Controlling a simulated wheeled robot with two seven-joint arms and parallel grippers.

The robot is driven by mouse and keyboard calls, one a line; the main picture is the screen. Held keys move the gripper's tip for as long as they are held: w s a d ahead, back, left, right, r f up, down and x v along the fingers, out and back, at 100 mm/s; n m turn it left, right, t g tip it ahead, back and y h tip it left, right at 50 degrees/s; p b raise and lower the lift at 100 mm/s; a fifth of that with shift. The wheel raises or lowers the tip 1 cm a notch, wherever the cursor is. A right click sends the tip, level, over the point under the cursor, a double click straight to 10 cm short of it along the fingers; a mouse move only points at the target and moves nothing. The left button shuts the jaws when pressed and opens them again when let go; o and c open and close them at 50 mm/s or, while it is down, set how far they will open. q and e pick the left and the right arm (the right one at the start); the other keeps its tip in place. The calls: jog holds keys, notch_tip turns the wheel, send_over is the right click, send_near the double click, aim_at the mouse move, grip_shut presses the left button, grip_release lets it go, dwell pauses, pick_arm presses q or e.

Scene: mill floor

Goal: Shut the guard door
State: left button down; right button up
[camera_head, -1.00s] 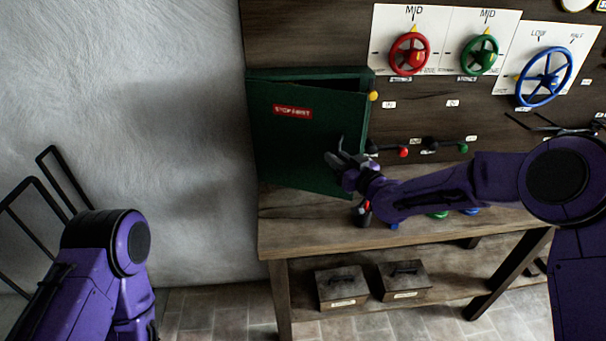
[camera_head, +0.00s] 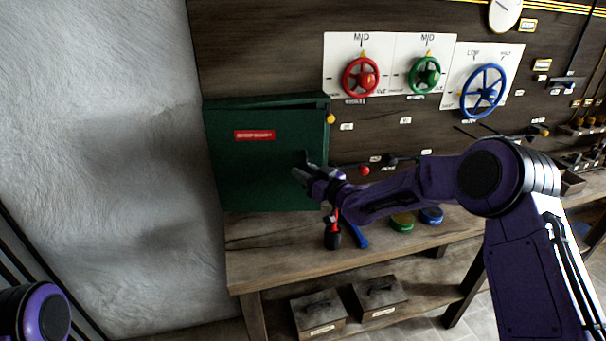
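The guard door (camera_head: 245,165) is a dark green panel with a red label, on a green box at the left end of the wooden wall panel. A narrow gap shows along its top edge, so it stands slightly open. A yellow knob (camera_head: 330,119) is at its upper right. My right gripper (camera_head: 303,171) is in front of the door's lower right part. Its fingers look close to the door face; I cannot tell whether they touch it. Its fingers look apart, with nothing seen between them. My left arm shows only at the lower left corner, and its gripper is out of view.
A wooden bench (camera_head: 280,250) runs below the panel. A red-and-black tool (camera_head: 332,233), a green button (camera_head: 402,221) and a blue button (camera_head: 431,215) are on it. Red (camera_head: 361,77), green (camera_head: 424,75) and blue (camera_head: 482,91) handwheels are to the right.

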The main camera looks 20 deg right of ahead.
jog(key=shift+s+f, duration=0.1)
jog(key=shift+s, duration=0.05)
jog(key=b+v, duration=0.3)
jog(key=v, duration=0.7)
jog(key=shift+s+d, duration=0.1)
jog(key=shift+c, duration=0.3)
